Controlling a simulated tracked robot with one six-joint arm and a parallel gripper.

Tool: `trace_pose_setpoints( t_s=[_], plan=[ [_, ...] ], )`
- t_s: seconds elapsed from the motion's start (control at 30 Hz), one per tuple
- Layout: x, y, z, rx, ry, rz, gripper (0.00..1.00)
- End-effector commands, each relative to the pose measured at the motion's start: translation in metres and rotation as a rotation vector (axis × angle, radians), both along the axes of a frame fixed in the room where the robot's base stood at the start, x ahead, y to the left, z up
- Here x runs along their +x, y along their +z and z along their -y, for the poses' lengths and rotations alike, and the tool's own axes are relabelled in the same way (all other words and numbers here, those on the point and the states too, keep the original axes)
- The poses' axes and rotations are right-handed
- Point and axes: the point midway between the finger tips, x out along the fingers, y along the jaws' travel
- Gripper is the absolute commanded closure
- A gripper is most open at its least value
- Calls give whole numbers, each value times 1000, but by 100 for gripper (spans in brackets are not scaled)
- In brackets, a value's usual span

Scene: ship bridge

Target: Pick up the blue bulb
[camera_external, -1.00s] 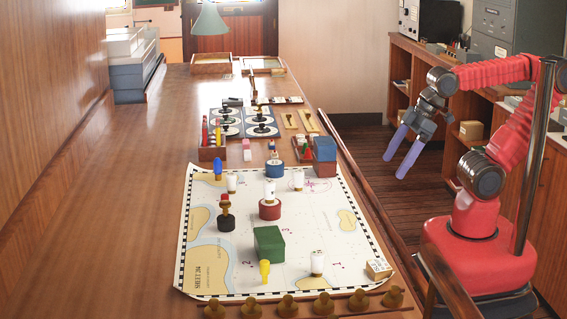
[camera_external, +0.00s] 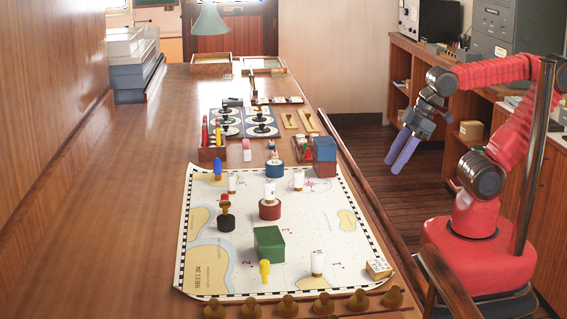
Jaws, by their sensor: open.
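The blue bulb (camera_external: 218,167) stands upright near the far left corner of the chart (camera_external: 300,268) on the long wooden table. Its lower part is pale and small in the view. My gripper (camera_external: 397,172) is open and empty. It hangs to the right of the table, past its edge and above the floor, well apart from the bulb, with its fingers pointing down and left.
Near the bulb on the chart stand a white bulb (camera_external: 232,182) and a black round base with a red-topped piece (camera_external: 225,215). A rack (camera_external: 212,152) stands just behind. A green block (camera_external: 269,244) and a yellow bulb (camera_external: 265,270) are nearer. The table's left side is clear.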

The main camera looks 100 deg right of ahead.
Motion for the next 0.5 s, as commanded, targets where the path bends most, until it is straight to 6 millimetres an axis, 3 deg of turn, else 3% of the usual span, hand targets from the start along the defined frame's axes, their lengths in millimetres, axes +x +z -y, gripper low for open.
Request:
trace_pose_setpoints(
  t_s=[0.17,0.5],
  plan=[
    [27,3,10,-12,-29,34,56],
    [118,11,51,-52,-113,175,56]
  ],
)
